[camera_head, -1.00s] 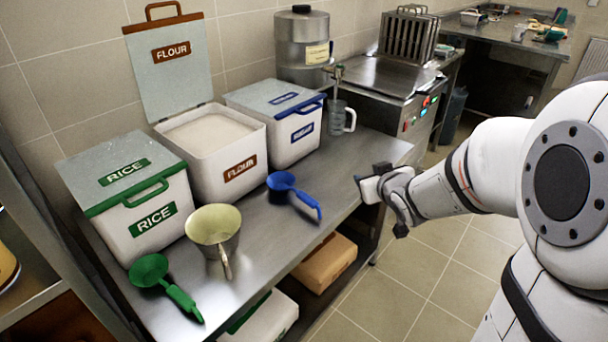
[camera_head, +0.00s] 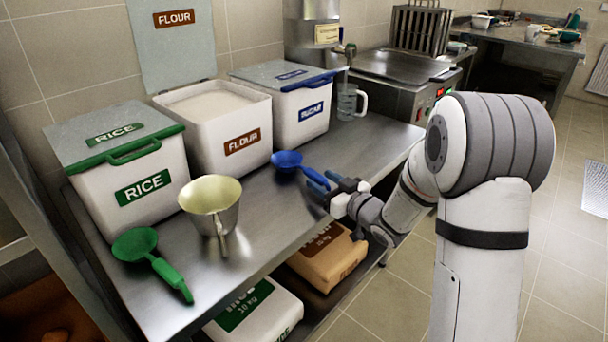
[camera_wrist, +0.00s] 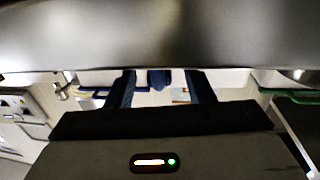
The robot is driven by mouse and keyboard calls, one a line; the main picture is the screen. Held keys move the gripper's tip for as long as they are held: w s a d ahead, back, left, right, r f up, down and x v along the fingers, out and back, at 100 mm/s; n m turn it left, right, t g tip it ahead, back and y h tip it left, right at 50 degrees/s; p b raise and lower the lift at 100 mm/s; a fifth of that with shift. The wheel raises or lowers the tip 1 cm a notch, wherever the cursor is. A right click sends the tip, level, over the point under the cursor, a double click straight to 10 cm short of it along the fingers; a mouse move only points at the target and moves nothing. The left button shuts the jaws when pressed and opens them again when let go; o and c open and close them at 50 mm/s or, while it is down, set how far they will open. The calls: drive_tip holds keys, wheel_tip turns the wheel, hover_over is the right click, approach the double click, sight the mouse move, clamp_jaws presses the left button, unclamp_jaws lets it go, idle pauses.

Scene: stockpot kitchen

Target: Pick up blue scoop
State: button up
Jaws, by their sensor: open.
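The blue scoop (camera_head: 287,160) lies on the steel counter in front of the bins, its bowl toward the bins and its handle pointing to the front right. My gripper (camera_head: 323,182) is at the handle end, over the counter's front edge, with its dark blue fingers apart and pointing toward the bins. In the wrist view the two fingers (camera_wrist: 161,78) are spread, with a blue part of the scoop (camera_wrist: 159,80) showing between them. Whether the fingers touch the handle cannot be told.
The flour bin (camera_head: 225,130) stands open behind, between the rice bin (camera_head: 125,160) and a blue-lidded bin (camera_head: 300,105). A clear jug (camera_head: 348,101) stands back right.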

drive_tip(key=shift+x, duration=1.25)
clamp_jaws()
